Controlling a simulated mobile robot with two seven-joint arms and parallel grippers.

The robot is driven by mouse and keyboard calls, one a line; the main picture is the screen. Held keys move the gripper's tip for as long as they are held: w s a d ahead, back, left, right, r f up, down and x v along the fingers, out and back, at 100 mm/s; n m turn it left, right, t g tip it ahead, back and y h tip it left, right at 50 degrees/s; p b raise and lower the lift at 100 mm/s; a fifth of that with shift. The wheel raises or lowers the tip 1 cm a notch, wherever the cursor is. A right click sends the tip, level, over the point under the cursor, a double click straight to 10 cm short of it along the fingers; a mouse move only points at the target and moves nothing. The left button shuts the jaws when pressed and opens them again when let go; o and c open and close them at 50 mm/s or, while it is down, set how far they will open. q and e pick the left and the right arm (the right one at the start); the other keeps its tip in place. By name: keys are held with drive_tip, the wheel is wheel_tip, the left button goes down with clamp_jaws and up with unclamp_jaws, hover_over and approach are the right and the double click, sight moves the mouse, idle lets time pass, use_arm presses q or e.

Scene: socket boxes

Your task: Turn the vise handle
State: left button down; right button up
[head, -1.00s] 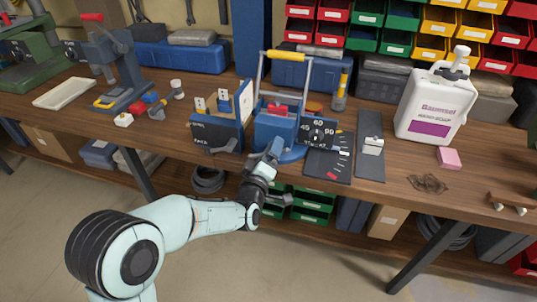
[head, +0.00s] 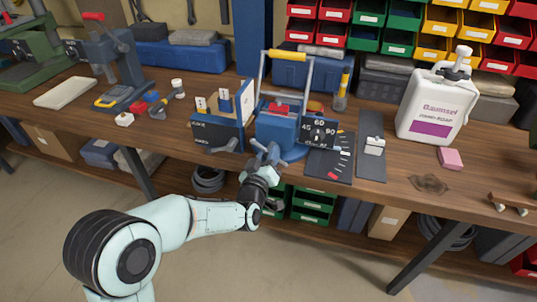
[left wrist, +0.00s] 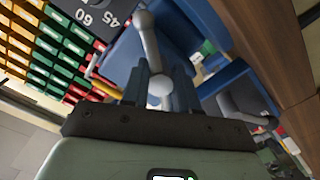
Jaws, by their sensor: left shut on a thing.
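The blue vise (head: 276,126) stands at the bench's front edge, with a red part on top. Its grey handle (head: 272,153) is at the front, and in the left wrist view the handle (left wrist: 148,42) is a bar with rounded ends, running up from between my fingers. My left gripper (head: 264,165) reaches up to it from below and is shut on the handle; the fingers (left wrist: 160,92) show dark on either side of it. Much of the grip is hidden in the head view. My right gripper is not in view.
A black plate marked 45, 60, 90 (head: 319,133) stands right of the vise. A soap jug (head: 436,105) and a pink block (head: 450,159) are farther right. Open floor lies in front.

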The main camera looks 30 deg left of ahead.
use_arm(q)
drive_tip(key=shift+d+r, duration=0.2)
drive_tip(key=shift+c, duration=1.1)
unclamp_jaws()
drive_tip(key=shift+f, duration=0.1)
drive_tip(key=v, duration=1.3)
drive_tip(key=shift+s+p, duration=0.2)
drive_tip(key=shift+p, duration=0.15)
drive_tip(key=shift+a, duration=0.1)
